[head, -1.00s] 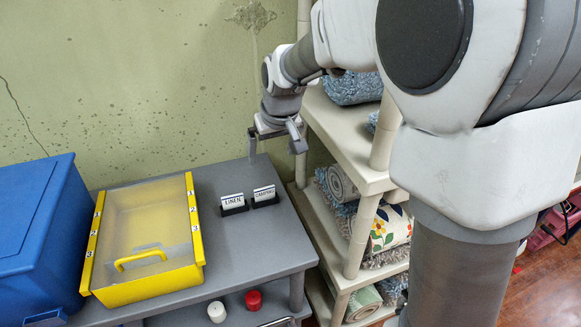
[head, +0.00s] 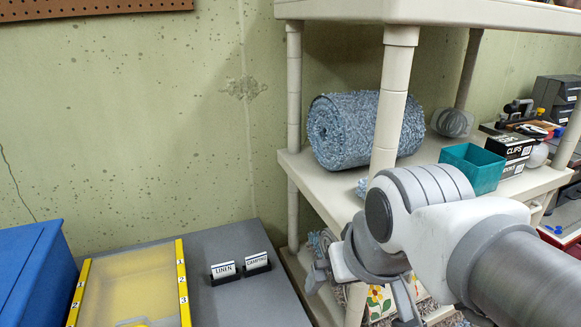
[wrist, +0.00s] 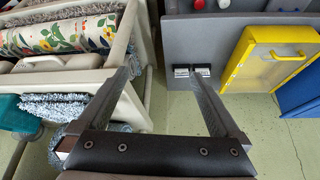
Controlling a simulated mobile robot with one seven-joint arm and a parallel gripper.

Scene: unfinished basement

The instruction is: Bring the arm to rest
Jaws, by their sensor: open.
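My gripper (wrist: 162,75) is open and empty. The gripper hangs there, partly hidden by the wrist. Whether it touches the shelf cannot be told.
The grey table (head: 262,298) holds a yellow-edged case (head: 130,278) and the LINEN (head: 223,270) and CAMPING (head: 258,262) cards. A blue bin (head: 30,270) stands left. The shelf holds a blue rug roll (head: 355,130) and a teal box (head: 473,168).

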